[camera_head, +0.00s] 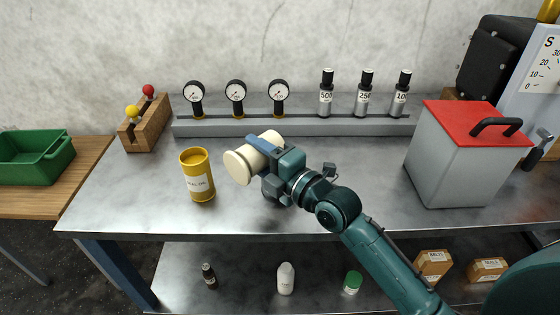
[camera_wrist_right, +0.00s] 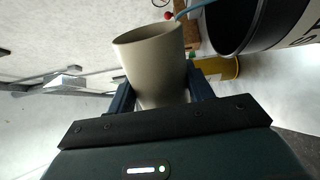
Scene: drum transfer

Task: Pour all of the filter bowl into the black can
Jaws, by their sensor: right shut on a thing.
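My right gripper (camera_head: 266,160) is shut on a cream cup, the filter bowl (camera_head: 238,167), above the table. The bowl is tilted far over, its broad round end facing left; whether anything is in it I cannot tell. In the right wrist view the bowl (camera_wrist_right: 152,65) sits between the fingers (camera_wrist_right: 160,98). A large black round can (camera_wrist_right: 238,22) with a pale lettered band is close beside it there, cut by the frame edge; I cannot pick it out in the head view. My left gripper is not in view.
A yellow labelled can (camera_head: 198,175) stands upright left of the bowl. A wooden rack (camera_head: 146,124) and a rail (camera_head: 300,126) with gauges and labelled cylinders line the back. A red-lidded grey box (camera_head: 455,160) stands right. The table's front left is clear.

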